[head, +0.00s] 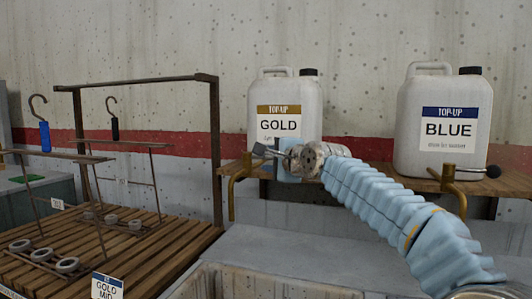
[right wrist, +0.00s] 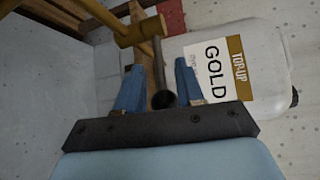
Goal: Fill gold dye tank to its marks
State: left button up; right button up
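The white jug labelled TOP-UP GOLD (head: 285,105) stands on a wooden shelf; it also shows on its side in the right wrist view (right wrist: 265,55). A brass tap (head: 234,190) sits at the shelf edge below it; the tap (right wrist: 128,32) has a dark lever ending in a black ball knob (right wrist: 163,99). My right gripper (head: 262,152) is in front of the jug's lower part. In the right wrist view the gripper (right wrist: 158,75) has its fingers apart, with the lever between them. I cannot tell whether they touch it. My left gripper is out of view. No tank marks are visible.
A white jug labelled BLUE (head: 442,125) stands on the right, with its own brass tap and black-knobbed lever (head: 480,171). A slatted wooden rack (head: 140,258) with metal frames, hooks and rings is on the left, with a GOLD MID label (head: 107,286). A grey basin edge (head: 270,280) is in front.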

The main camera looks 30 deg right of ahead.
jog(key=shift+w+f, duration=0.15)
jog(key=shift+w, duration=1.1)
grip_shut()
